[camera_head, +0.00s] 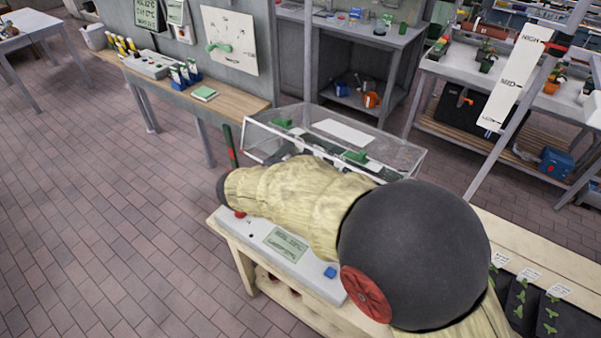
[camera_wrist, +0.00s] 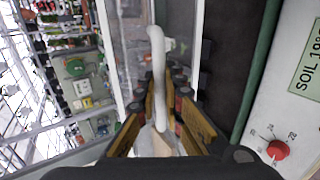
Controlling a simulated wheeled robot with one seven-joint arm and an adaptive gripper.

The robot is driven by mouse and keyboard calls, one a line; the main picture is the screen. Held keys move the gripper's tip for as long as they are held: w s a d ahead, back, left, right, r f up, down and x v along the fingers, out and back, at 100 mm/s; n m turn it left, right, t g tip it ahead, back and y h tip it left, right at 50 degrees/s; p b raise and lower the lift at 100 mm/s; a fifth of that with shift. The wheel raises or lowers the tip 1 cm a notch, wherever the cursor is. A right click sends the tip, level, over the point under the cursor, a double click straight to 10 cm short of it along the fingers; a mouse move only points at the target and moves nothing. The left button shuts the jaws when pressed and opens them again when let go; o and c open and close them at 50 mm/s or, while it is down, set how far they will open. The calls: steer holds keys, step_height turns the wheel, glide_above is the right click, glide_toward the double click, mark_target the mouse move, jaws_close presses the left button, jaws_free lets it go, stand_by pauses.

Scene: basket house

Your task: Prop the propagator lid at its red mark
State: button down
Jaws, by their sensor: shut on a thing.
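The propagator lid (camera_head: 385,148) is a clear box-shaped cover over the bench in the head view, behind my arm. Its pale edge (camera_wrist: 197,50) runs up the wrist view. A dark green post (camera_head: 228,140) with a red mark (camera_head: 232,154) stands at the lid's left end. My gripper (camera_wrist: 160,100) is shut on a white curved handle (camera_wrist: 156,50). My arm hides the gripper and handle in the head view. I cannot tell how far the lid is raised.
The control panel (camera_head: 285,248) has a display, a blue button (camera_head: 330,272) and a red knob, also seen in the wrist view (camera_wrist: 278,150). Seedling trays (camera_head: 545,310) lie at the right. A wooden shelf (camera_head: 235,101) stands behind left. The brick floor at left is clear.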

steer(key=c, duration=2.1)
jaws_free()
steer(key=shift+o, duration=0.7)
steer(key=shift+s+a, duration=0.1)
steer(key=v, duration=1.1)
steer(key=shift+s+r, duration=0.25)
steer(key=shift+s, duration=0.05)
steer(key=shift+a, duration=0.15)
